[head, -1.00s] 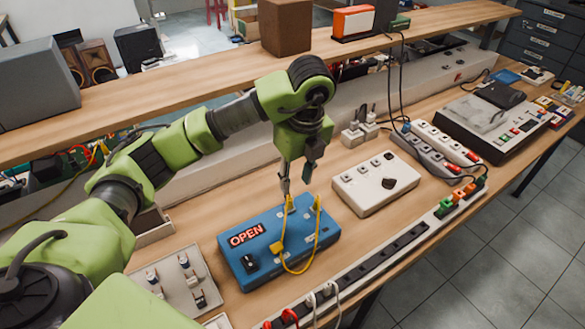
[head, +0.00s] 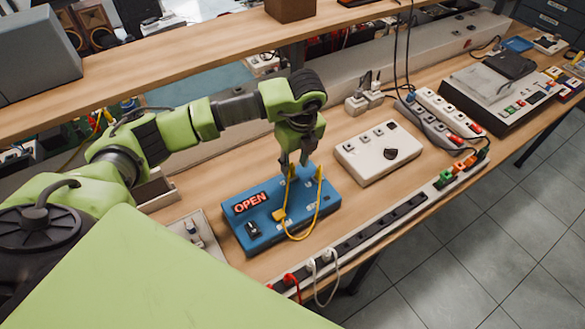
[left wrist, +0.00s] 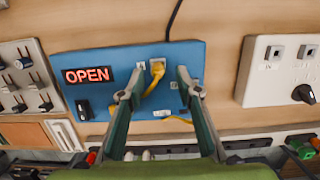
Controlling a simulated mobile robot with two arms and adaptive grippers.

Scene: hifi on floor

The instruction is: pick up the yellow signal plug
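The blue box (head: 262,232) with a lit OPEN sign lies on the bench; it also shows in the left wrist view (left wrist: 190,55). A yellow plug (left wrist: 157,68) stands at its top panel between my left gripper's fingers. In the head view, this plug (head: 292,171) is partly covered by the fingers. My right gripper is not in view.
A white box with a black knob (head: 375,153) stands right of the blue box. A switch panel (head: 190,228) is at its left. A long black socket strip (head: 375,232) runs along the front edge. A wooden shelf (head: 180,65) spans behind my left arm.

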